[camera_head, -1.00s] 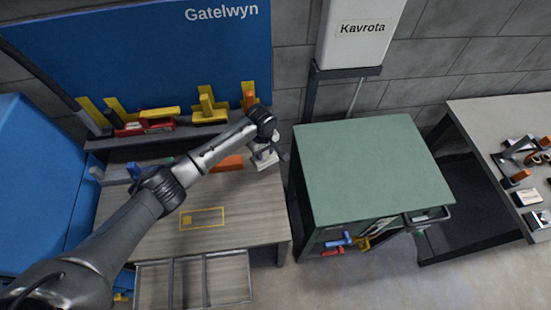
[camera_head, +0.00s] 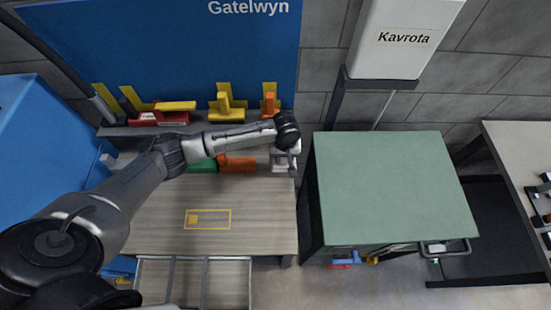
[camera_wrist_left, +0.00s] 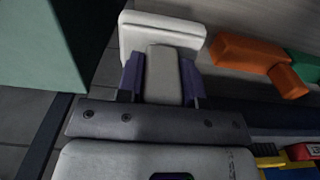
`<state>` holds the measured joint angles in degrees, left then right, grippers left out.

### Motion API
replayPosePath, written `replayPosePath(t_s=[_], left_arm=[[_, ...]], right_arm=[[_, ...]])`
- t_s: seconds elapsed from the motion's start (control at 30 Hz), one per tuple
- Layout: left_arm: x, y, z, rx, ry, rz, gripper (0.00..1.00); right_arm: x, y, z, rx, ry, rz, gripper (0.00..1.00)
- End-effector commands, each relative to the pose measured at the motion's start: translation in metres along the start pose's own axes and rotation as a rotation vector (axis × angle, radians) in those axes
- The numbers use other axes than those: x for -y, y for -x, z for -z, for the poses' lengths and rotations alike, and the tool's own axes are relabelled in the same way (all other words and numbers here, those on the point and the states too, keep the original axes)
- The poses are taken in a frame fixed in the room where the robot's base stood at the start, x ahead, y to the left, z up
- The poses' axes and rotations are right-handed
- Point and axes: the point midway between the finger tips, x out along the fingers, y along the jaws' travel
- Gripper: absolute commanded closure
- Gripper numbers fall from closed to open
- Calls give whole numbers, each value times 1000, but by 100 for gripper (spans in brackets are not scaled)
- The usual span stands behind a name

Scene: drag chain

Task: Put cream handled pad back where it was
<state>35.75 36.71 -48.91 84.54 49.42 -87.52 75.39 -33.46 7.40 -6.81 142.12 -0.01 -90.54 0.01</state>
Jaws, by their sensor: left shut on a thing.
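The cream handled pad (camera_wrist_left: 160,35) shows in the left wrist view as a pale, wide, rounded block with a grey-cream handle. My left gripper (camera_wrist_left: 162,80) is shut on that handle, a purple finger on each side. In the head view the left gripper (camera_head: 285,152) is over the back right corner of the wooden table (camera_head: 150,205), with the pad (camera_head: 284,166) partly hidden below it. I cannot tell whether the pad touches the table. A yellow outlined rectangle (camera_head: 222,219) with a small filled square lies on the table front. My right gripper is not in view.
An orange handled piece (camera_head: 237,163) and a green piece (camera_head: 203,165) lie just left of the pad. Yellow and red pieces stand on the back ledge (camera_head: 160,128). A green-topped cabinet (camera_head: 390,190) stands close on the right. The table's middle is clear.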

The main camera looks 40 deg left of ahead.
Motion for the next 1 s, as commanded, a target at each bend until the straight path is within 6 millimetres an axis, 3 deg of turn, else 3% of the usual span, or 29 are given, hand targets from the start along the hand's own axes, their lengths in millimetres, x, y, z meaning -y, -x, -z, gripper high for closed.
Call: replayPosePath(t_s=[0.1,0.3,0.47,0.73,1.0], left_arm=[[16,-12,12,0,2,2,88],[28,-22,23,1,-1,0,88],[30,-28,24,1,0,-1,88],[30,-60,24,1,-1,1,88],[30,-64,24,-1,-1,-1,88]], right_arm=[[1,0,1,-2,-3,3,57],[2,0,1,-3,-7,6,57],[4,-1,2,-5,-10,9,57],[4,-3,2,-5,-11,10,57],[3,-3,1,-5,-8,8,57]])
